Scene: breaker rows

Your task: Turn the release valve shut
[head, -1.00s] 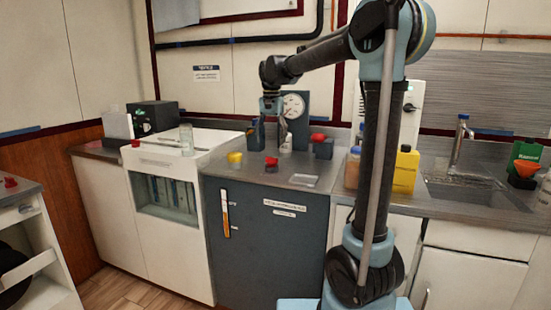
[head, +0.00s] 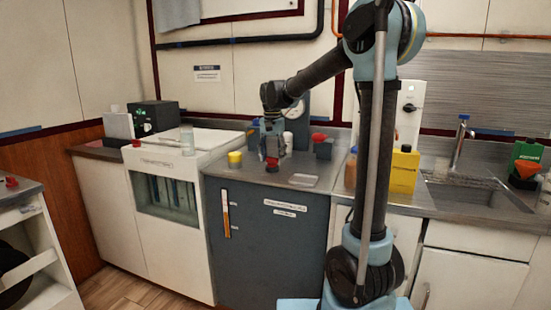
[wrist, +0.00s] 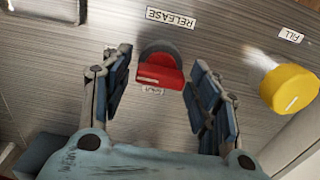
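The release valve is a red knob (wrist: 160,72) on a dark round base, set in the metal counter beside a "RELEASE" label (wrist: 171,18). In the head view the red knob (head: 271,163) shows just under my gripper (head: 272,146). In the wrist view my gripper (wrist: 158,92) is open, with one blue-padded finger to each side of the knob. Gaps show between the pads and the knob, and I see no contact. A small label at the knob's near edge is partly hidden and too small to read surely.
A yellow knob (wrist: 289,88) marked "FILL" sits to the right in the wrist view; it also shows in the head view (head: 235,159). A gauge (head: 294,108) stands behind my gripper. A red-topped fitting (head: 320,138) and a pale tray (head: 303,180) are to the right.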

